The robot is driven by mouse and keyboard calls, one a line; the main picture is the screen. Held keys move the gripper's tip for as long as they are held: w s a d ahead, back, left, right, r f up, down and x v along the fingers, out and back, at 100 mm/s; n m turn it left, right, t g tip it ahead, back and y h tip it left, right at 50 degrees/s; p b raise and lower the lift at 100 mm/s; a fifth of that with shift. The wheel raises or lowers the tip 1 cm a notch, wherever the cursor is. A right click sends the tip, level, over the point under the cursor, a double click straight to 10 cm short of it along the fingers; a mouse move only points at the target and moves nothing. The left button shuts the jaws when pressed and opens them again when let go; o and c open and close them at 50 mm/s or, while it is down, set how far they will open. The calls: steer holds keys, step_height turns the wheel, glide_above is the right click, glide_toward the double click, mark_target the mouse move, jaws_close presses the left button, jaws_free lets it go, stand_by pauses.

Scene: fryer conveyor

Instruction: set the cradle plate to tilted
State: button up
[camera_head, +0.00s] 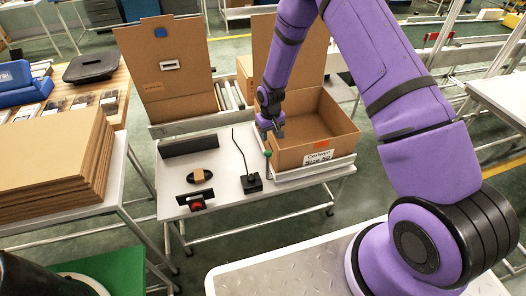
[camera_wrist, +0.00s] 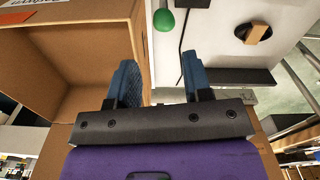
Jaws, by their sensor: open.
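An open cardboard box (camera_head: 312,143) with a white label sits on a pale cradle plate (camera_head: 318,173) at the right of the white table. The plate looks roughly level, though the box hides most of it. A lever with a green knob (camera_head: 267,153) stands at the box's left front corner. My gripper (camera_head: 272,130) is above and just behind the knob, beside the box's left wall. In the wrist view its blue fingers (camera_wrist: 159,68) are apart with nothing between them. The green knob (camera_wrist: 164,20) lies beyond the fingertips, apart from them.
On the table (camera_head: 220,205) are a black bar (camera_head: 190,145), a black stand with a thin bent rod (camera_head: 251,183), an oval black holder (camera_head: 202,173) and a red button (camera_head: 196,206). Tall cardboard flaps (camera_head: 168,75) rise behind. Stacked cardboard (camera_head: 55,160) is at left.

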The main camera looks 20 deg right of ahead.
mark_target(269, 154)
steer(key=f, duration=0.3)
steer(key=shift+w+a, duration=0.2)
steer(key=shift+a, duration=0.05)
step_height(269, 154, down, 10)
stand_by(0.3)
jaws_close()
steer(key=shift+s, duration=0.55)
steer(key=shift+s+f+t, duration=0.15)
steer(key=shift+s+t, duration=0.45)
steer(key=shift+s, duration=0.9)
steer(key=shift+s+f+t, duration=0.15)
steer(key=shift+s+t, duration=0.45)
steer(key=shift+s, duration=0.85)
